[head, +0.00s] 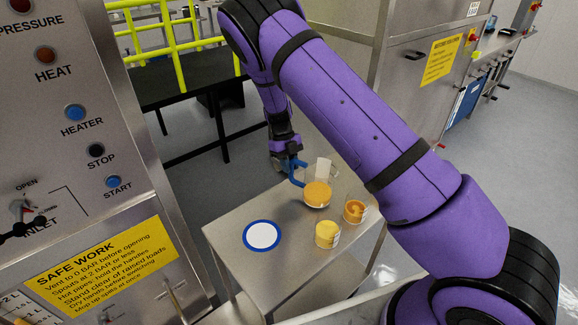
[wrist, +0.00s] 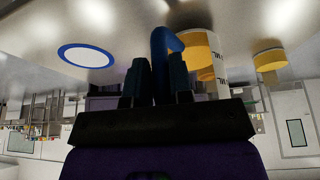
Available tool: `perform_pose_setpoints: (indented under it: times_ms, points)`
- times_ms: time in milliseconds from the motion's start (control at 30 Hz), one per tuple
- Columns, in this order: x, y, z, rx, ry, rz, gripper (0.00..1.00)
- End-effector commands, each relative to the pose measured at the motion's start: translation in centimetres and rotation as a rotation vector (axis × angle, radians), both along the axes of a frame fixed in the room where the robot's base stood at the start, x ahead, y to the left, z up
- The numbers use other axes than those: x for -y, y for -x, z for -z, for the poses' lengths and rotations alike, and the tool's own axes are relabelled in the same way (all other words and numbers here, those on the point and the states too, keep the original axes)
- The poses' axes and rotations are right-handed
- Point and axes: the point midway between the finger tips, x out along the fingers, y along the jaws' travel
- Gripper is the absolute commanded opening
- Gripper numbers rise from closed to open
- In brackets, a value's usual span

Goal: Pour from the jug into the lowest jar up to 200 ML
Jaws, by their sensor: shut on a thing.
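My gripper (head: 289,165) is shut on the blue handle of the jug (head: 317,193). The jug is clear with orange-yellow contents, at the far side of the steel table; I cannot tell whether it touches the top. One jar (head: 354,212) with orange contents stands to its right, and another jar (head: 327,233) with yellow contents stands nearer. I cannot read their levels in the head view. The wrist view, upside down, shows my gripper (wrist: 158,88) at the blue handle, a marked container (wrist: 221,62) with yellow-orange contents, and a yellow-filled jar (wrist: 270,60) beside it.
A white disc with a blue rim (head: 262,235) lies on the left of the steel table (head: 225,238), with bare tabletop around it. A control panel (head: 75,140) stands at the left. Yellow railings and steel machines are behind.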

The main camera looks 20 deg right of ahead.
Motion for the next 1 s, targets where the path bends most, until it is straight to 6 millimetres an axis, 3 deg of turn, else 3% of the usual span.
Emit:
perform_pose_setpoints:
  times_ms: [800,1000]
  points:
    - [2.0,2.2,-4.7,0.253,-0.226,0.002,0.0]
    - [2.0,2.2,-4.7,0.254,-0.226,-0.001,0.0]
